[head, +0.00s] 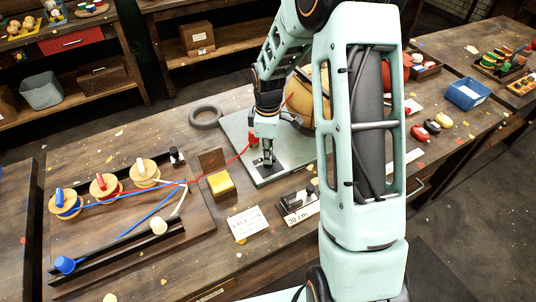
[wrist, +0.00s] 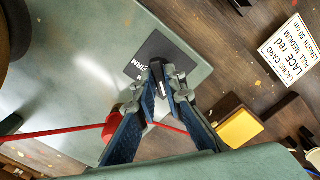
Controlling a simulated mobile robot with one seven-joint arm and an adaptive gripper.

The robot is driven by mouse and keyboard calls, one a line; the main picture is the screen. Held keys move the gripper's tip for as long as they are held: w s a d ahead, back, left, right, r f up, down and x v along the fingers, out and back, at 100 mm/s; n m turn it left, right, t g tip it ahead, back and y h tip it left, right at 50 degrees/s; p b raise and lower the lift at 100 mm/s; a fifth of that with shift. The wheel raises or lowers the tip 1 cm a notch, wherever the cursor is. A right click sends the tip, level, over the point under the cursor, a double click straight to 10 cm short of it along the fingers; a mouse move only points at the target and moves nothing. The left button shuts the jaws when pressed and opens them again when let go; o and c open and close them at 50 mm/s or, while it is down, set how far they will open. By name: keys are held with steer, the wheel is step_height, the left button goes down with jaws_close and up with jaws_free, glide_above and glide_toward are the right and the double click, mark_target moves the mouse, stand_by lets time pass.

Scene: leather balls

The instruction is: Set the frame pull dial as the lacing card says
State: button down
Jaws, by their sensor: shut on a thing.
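The frame pull dial is a dark square plate (wrist: 150,52) with a small black knob (wrist: 157,72), on the grey-green frame base (wrist: 110,22). The word "FIRM" shows on the plate; other marks are hidden or unreadable. My gripper (wrist: 165,85) is shut on the knob. In the head view my gripper (head: 267,160) points down over the dark dial plate (head: 283,166). Which mark the knob points at I cannot tell.
A red lace (head: 236,157) runs across the bench to the frame base, by a red part (wrist: 113,126). A yellow block (head: 220,183), a "30 cm" block (head: 298,205) and a board with spools (head: 104,187) are near. A brown ball (head: 304,98) rests behind my arm.

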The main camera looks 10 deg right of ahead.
steer(key=m+b, duration=0.2)
steer(key=m, duration=0.3)
steer(key=shift+f, duration=0.1)
steer(key=m+b, duration=0.2)
steer(key=m, duration=0.3)
steer(key=shift+m, duration=0.3)
stand_by(0.3)
steer(key=c, duration=2)
jaws_free()
step_height(320, 180, up, 12)
steer(key=shift+r, duration=0.15)
steer(key=shift+s+d, duration=0.1)
